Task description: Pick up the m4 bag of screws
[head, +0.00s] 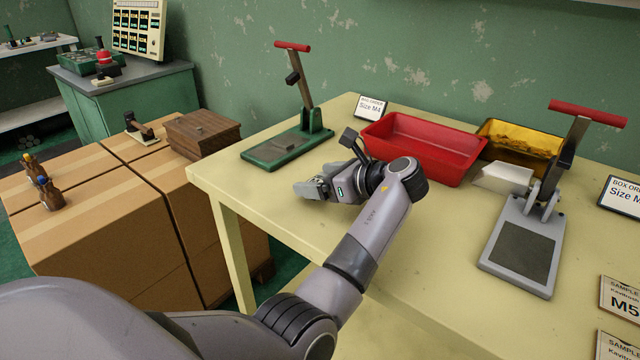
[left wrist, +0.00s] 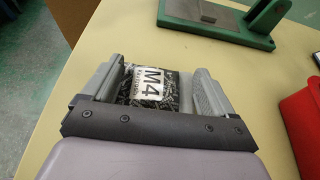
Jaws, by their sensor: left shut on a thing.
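The M4 bag of screws (left wrist: 150,85) shows in the left wrist view as a clear bag of dark screws with a white M4 label. It lies between the two fingers of my left gripper (left wrist: 152,90), which is shut on it. In the head view my left gripper (head: 318,187) is over the yellow table, in front of the green lever press. The bag is hidden or too small to tell there. Whether the bag touches the table is not clear. My right gripper is not in view.
A green press (head: 270,150) with a red handle stands behind the gripper. A red bin (head: 425,165), a yellow bin (head: 490,135) and a grey press (head: 518,275) are to the right. The yellow table's (head: 420,290) front middle is clear. Cardboard boxes (head: 80,220) stand at the left.

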